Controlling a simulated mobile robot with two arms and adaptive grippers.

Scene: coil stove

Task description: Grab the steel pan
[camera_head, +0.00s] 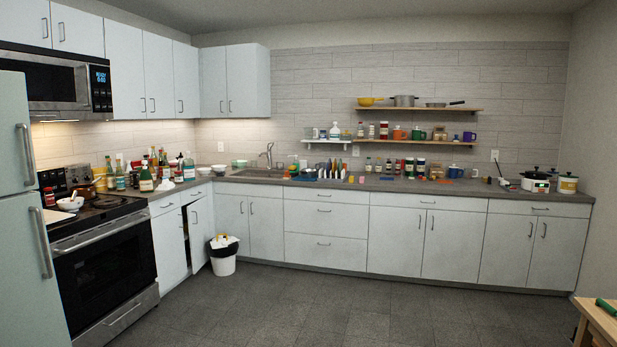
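A shallow grey pan (436,105) with a dark handle pointing right sits on the upper wall shelf (418,109). A deeper grey metal pot (404,101) stands to its left on the same shelf. A yellow pan (369,101) is at the shelf's left end. I cannot tell for sure which grey vessel is the steel pan. Neither of my grippers shows in the head view.
A crowded counter (471,186) runs below the shelves, with bottles, cups and a cooker (535,181). The stove (105,260) is at left, a white bin (223,262) by the cabinets. A wooden table (598,318) is lower right. The middle floor is clear.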

